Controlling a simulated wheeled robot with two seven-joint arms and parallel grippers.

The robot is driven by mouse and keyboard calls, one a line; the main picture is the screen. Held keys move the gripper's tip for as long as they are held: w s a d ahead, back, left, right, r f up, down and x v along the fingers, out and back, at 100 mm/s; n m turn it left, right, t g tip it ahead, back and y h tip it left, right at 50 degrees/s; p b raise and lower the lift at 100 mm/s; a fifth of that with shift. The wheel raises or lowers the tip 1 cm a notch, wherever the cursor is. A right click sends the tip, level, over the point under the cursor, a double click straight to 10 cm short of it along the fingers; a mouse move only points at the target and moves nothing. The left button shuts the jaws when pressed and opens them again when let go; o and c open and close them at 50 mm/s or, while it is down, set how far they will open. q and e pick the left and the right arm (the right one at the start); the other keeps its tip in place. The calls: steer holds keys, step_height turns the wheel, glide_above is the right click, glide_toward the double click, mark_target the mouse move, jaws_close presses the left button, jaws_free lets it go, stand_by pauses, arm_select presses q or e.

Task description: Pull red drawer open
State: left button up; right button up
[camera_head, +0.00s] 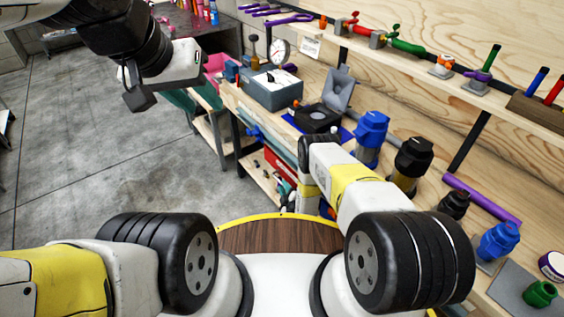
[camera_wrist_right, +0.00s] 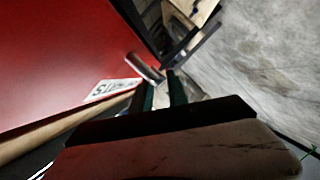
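The red drawer (camera_wrist_right: 60,60) fills the left of the right wrist view as a flat red front. It has a white label (camera_wrist_right: 112,88) and a short silver bar handle (camera_wrist_right: 143,67). In the head view only a small red part (camera_head: 285,163) shows under the workbench, beside my right arm. My right gripper (camera_wrist_right: 162,84) has its dark fingers apart, with the lower end of the handle at the fingertips. I cannot tell whether the handle lies between them. My left gripper (camera_head: 138,98) hangs at the upper left of the head view, away from the drawer; its fingers are unclear.
The workbench (camera_head: 316,83) carries a grey box (camera_head: 272,92), an open black case (camera_head: 318,116) and blue and black tools along its right part. A lower wooden shelf (camera_head: 258,172) lies beside the drawer. The concrete floor (camera_head: 95,150) at the left is clear.

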steer(key=shift+x, duration=1.3)
jaws_close()
stand_by(0.5)
